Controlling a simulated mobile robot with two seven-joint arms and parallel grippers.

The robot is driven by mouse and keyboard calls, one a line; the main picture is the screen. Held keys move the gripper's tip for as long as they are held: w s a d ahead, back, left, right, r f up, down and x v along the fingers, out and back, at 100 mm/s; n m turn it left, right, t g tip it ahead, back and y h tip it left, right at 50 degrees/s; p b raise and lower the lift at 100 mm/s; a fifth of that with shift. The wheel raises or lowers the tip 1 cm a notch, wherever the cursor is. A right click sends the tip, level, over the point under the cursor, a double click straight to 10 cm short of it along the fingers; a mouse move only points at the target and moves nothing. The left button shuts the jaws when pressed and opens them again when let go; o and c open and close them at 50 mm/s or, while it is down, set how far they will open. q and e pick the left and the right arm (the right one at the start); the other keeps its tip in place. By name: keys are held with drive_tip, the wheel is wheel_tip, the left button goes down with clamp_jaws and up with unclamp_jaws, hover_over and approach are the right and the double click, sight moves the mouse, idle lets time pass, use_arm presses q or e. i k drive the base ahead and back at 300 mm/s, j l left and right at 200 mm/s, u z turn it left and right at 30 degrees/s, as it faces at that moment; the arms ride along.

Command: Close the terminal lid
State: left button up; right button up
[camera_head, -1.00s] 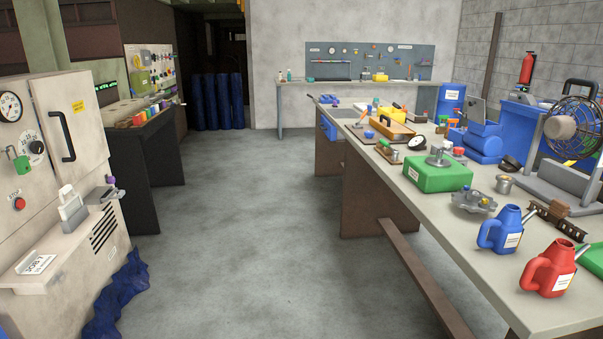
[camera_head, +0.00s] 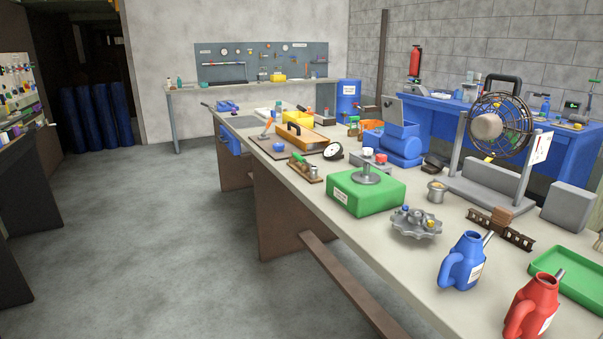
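A blue motor-like unit (camera_head: 402,152) stands toward the back right of the long workbench. The inside of the box is too small to make out. Neither of my grippers shows in the head view.
The long workbench (camera_head: 232,121) carries a green block (camera_head: 366,192), a fan (camera_head: 497,124), a grey gear-like part (camera_head: 416,223), a blue can (camera_head: 465,262), a red can (camera_head: 532,306) and a green tray (camera_head: 572,276). The floor (camera_head: 150,230) left of the bench is clear.

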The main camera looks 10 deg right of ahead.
sight(393, 111)
drive_tip(key=i+z, duration=0.4)
drive_tip(key=i+j+z, duration=0.15)
drive_tip(key=z, duration=0.3)
drive_tip(key=i+j+z, duration=0.1)
drive_tip(key=z, duration=0.4)
drive_tip(key=j+z, duration=0.25)
drive_tip(key=i+j+z, duration=0.1)
drive_tip(key=j+z, duration=0.2)
drive_tip(key=j, duration=0.2)
drive_tip(key=j+z, duration=0.15)
drive_tip(key=j, duration=0.6)
